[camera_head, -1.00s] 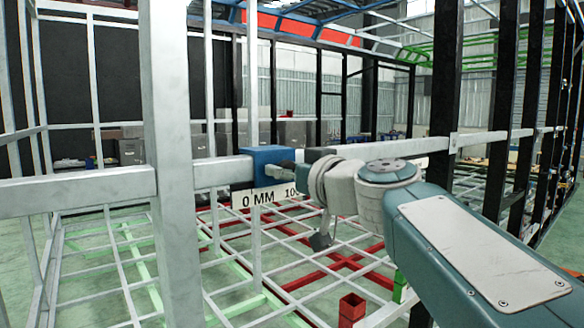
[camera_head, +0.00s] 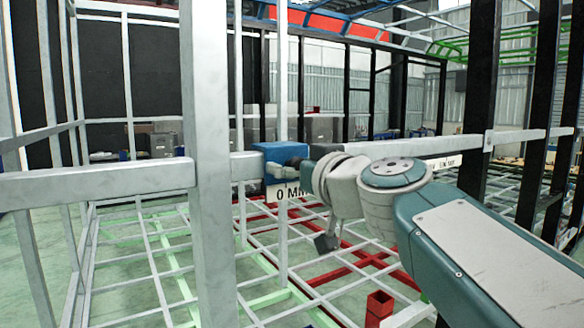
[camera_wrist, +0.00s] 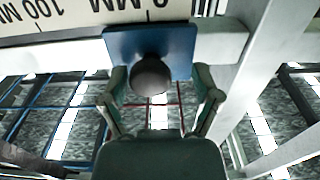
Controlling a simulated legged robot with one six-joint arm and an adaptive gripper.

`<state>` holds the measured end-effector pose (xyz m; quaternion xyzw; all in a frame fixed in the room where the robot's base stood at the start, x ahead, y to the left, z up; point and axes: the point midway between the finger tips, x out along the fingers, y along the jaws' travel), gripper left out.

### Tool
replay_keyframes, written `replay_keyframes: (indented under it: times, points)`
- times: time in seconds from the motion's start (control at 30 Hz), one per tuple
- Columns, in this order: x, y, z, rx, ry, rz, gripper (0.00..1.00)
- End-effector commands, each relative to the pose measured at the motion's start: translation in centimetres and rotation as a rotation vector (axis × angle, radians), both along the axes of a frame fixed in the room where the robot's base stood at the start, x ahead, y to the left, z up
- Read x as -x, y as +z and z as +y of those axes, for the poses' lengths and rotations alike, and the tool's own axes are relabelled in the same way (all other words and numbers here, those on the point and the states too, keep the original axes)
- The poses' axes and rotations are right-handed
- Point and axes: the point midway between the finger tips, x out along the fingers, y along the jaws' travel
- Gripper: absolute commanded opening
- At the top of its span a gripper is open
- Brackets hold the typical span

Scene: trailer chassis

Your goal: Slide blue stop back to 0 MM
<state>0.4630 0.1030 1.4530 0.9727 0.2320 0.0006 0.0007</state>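The blue stop (camera_head: 278,152) sits on the grey horizontal rail, right of the thick upright post, above the 0 MM end of the scale label (camera_head: 283,193). In the wrist view the blue stop (camera_wrist: 182,42) has a dark round knob (camera_wrist: 152,75) on its face, and the upside-down scale (camera_wrist: 70,22) runs along it, with a tick near the stop's middle. My gripper (camera_wrist: 162,90) has its fingers apart, one on each side of the knob, with visible gaps.
A thick grey post (camera_head: 207,150) stands close left of the stop. The rail (camera_head: 400,148) continues right behind my arm to black uprights. A lattice of grey, green and red bars lies below.

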Motion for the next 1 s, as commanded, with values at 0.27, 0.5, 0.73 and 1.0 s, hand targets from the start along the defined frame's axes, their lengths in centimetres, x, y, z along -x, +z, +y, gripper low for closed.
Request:
replay_keyframes:
  times: [0.27, 0.5, 0.73, 1.0]
  points:
    - [0.1, 0.0, -0.2, 0.0, -0.003, 0.001, 0.82]
    - [3.2, 0.0, -1.6, 0.0, -0.005, -0.001, 0.82]
    - [7.4, -0.1, -3.7, 0.001, -0.007, -0.002, 0.82]
    - [10.3, -0.1, -5.0, 0.002, -0.004, 0.0, 0.82]
